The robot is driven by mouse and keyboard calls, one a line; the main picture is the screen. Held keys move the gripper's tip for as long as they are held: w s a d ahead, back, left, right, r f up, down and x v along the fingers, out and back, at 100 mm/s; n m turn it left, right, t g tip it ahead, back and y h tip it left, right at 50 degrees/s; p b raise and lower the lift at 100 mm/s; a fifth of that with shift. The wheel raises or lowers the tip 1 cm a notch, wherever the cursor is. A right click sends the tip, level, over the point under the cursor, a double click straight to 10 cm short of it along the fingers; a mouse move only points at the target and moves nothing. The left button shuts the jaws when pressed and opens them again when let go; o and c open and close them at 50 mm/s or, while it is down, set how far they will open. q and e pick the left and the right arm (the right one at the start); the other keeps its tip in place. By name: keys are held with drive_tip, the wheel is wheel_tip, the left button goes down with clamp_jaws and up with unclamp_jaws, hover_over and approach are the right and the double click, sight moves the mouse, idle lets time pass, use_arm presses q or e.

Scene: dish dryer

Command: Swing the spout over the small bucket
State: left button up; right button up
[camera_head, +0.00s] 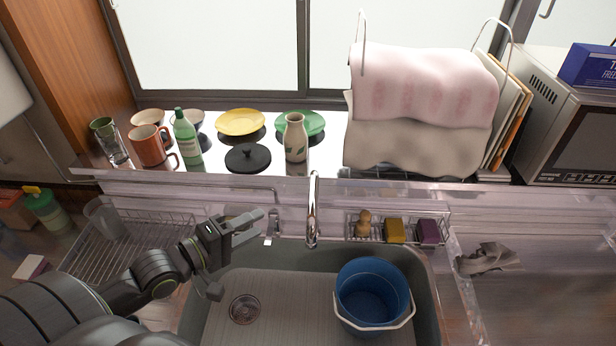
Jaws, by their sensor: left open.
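The chrome spout (313,210) stands at the back edge of the sink, its tip pointing toward me over the back of the basin. The small blue bucket (372,290) with a white handle sits in the right part of the sink, to the right of and nearer than the spout tip. The spout is not over the bucket. My left gripper (238,252) is open and empty, above the back left of the sink, left of the spout and apart from it. My right gripper is not in view.
A rack with a sponge (395,230) and other items sits behind the bucket. A metal fixture (272,228) stands left of the spout. A green bottle (186,138), a vase (295,138), and dishes line the sill. A wire drying rack (130,243) is left of the sink.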

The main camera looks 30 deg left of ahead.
use_arm(q)
drive_tip(key=b, duration=0.2)
approach(310, 194)
drive_tip(key=f+x, duration=0.1)
drive_tip(key=x, duration=0.9)
drive_tip(key=shift+r+p, duration=0.15)
drive_tip(key=shift+p, duration=0.2)
drive_tip(key=shift+w+d, duration=0.1)
drive_tip(key=shift+w, duration=0.2)
drive_tip(key=shift+w+d, duration=0.1)
drive_tip(key=shift+w, duration=0.1)
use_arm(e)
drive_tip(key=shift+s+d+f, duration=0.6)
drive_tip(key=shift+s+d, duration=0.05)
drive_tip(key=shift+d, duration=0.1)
use_arm(q)
clamp_jaws()
